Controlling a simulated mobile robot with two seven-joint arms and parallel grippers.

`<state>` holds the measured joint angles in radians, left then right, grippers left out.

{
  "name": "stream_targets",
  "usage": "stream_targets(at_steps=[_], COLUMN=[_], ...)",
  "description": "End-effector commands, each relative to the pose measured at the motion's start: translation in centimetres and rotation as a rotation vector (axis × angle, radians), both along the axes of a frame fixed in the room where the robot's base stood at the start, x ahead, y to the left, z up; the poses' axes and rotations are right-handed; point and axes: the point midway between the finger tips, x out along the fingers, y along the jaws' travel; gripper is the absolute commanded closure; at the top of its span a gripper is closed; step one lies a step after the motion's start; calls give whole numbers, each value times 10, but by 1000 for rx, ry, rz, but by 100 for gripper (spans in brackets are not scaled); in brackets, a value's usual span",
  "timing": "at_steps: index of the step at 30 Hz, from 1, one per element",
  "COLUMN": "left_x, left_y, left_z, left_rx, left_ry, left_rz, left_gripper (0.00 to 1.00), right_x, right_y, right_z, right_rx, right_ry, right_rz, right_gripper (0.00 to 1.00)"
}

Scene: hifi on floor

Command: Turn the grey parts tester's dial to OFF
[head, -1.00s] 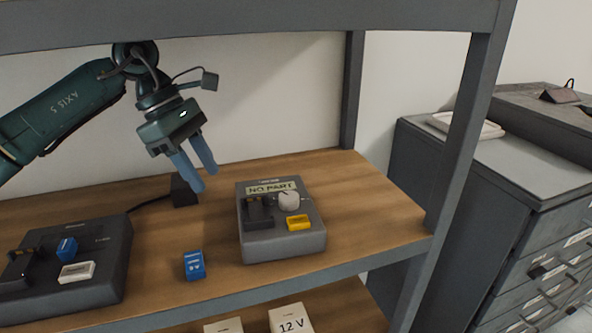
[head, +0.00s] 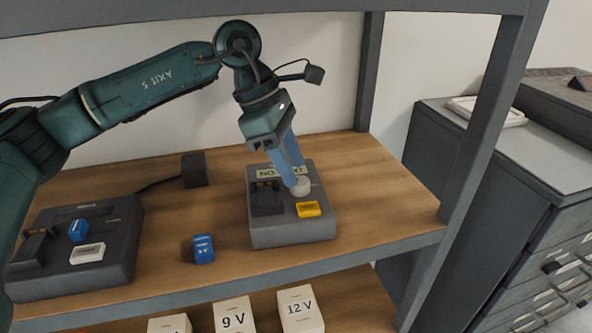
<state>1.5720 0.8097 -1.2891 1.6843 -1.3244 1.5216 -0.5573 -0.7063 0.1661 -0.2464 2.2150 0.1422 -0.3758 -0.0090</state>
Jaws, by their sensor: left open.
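The grey parts tester (head: 290,232) stands on the wooden shelf, with a label reading NO PART partly hidden behind my fingers. Its pale round dial (head: 301,190) is on the top face at the right, partly covered by a fingertip. The dial's pointer and its markings cannot be read. My left gripper (head: 297,178) points down at the dial with its blue fingers open. The fingertips are at or just above the dial; whether they touch it cannot be told. A yellow block (head: 308,209) sits on the tester in front of the dial. My right gripper is not in view.
A dark device (head: 100,265) with a blue and a white block on it stands at the left. A blue battery block (head: 203,249) lies between the devices. A black adapter (head: 194,170) is behind. A shelf post (head: 465,150) stands at the right; voltage boxes (head: 233,316) sit below.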

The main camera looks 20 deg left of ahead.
Motion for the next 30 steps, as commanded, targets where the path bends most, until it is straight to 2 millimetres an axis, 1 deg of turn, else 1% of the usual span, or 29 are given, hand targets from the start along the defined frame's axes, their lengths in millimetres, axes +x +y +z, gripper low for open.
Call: stream_targets(at_steps=[1, 3, 6, 10, 17, 28, 30], left_x=[0, 0, 1, 1, 1, 1, 1], left_y=[-3, -6, -9, -10, -10, -10, -10], left_z=[-7, -14, -21, -25, -25, -24, -24], left_rx=[-1, 0, -1, -1, -1, -2, -2], left_ry=[1, 1, -2, -1, -1, -2, -2], left_rz=[-2, -1, -1, -1, -1, -1, -1], left_gripper=[59, 59, 59, 59, 60, 90, 91], right_x=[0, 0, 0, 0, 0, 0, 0], right_y=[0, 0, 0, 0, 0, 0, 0], right_z=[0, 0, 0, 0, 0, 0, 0], right_rx=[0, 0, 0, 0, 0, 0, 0], right_ry=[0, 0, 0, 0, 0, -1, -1], right_rz=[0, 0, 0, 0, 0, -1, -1], right_gripper=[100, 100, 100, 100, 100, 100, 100])
